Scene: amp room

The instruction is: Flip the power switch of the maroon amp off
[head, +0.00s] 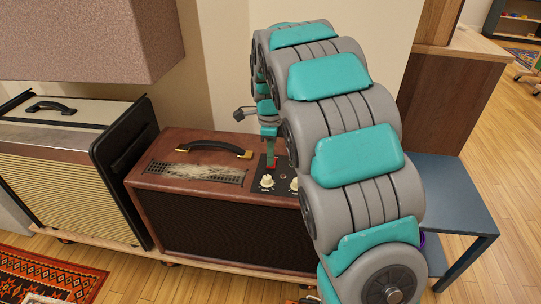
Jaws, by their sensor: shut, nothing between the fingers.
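The maroon amp (190,140) stands in the middle of the head view, with a dark front grille, a black top handle and a black control panel (282,190) with cream knobs on its top right. My gripper (270,166) points down over the panel, behind the knobs, and is shut with nothing in it. A small red part, which looks like the power switch (273,168), shows right at the fingertips. I cannot tell whether the fingers touch it or which way it is set. My arm covers the right end of the amp and part of the panel.
A cream and black amp (70,150) stands close on the left. A grey-brown box (90,40) overhangs at the upper left. A blue table (455,195) and a brown wooden cabinet (450,100) stand at the right. A wall is close behind the amp.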

